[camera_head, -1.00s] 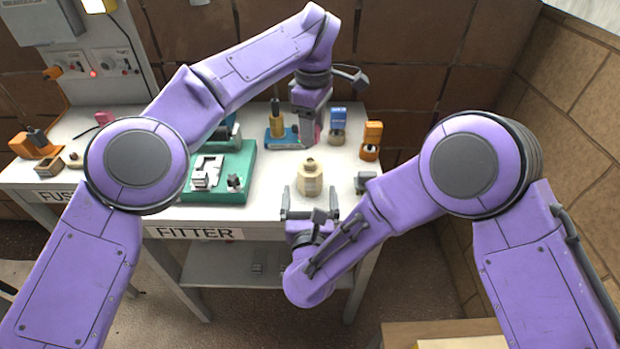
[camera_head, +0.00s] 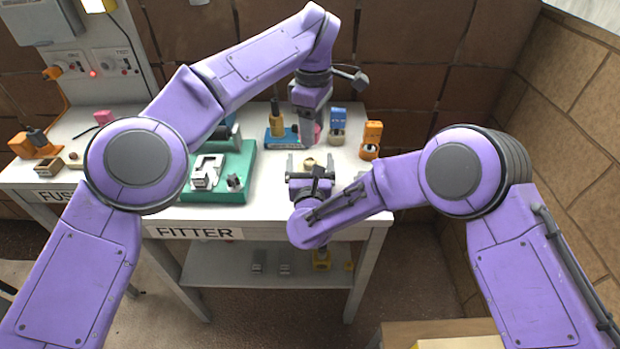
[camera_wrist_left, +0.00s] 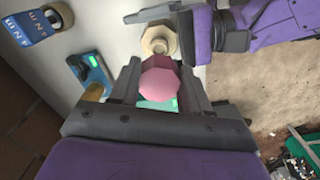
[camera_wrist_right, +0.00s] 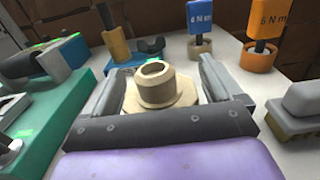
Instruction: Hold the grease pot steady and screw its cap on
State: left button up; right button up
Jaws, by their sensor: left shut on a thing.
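The pink faceted cap (camera_wrist_left: 160,84) is held between the fingers of my left gripper (camera_wrist_left: 159,76). It also shows in the head view (camera_head: 318,131), partly behind that gripper (camera_head: 308,140). The cream grease pot (camera_wrist_right: 162,92) stands on the bench with its round open neck up and bare. In the left wrist view the pot (camera_wrist_left: 158,38) is just beyond the cap, apart from it. My right gripper (camera_wrist_right: 160,88) is open, with one finger on each side of the pot; I cannot tell whether they touch it.
Behind the pot stand a blue tool (camera_head: 338,125) and an orange tool (camera_head: 371,138). A blue stand with a yellow bottle (camera_head: 277,120) is behind left. A green fixture (camera_head: 235,165) lies left. A grey block (camera_wrist_right: 300,105) sits right of my right gripper.

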aim_at(313, 162)
jog(key=c, duration=1.3)
pick_arm(q)
jog(key=shift+d+f, duration=0.1)
jog(key=shift+f, duration=2.4)
jog(key=shift+f, duration=0.9)
jog(key=shift+f, duration=0.15)
jog(key=shift+s+f, duration=0.1)
jog(key=shift+f, duration=0.2)
pick_arm(e)
jog(key=shift+r, duration=0.1)
pick_arm(q)
jog(key=shift+s+f, duration=0.1)
jog(key=shift+f, duration=0.3)
pick_arm(e)
jog(key=shift+s+a+r, duration=0.1)
pick_arm(q)
jog(key=o, duration=1)
pick_arm(e)
grip_shut()
pick_arm(q)
jog(key=shift+r, duration=0.15)
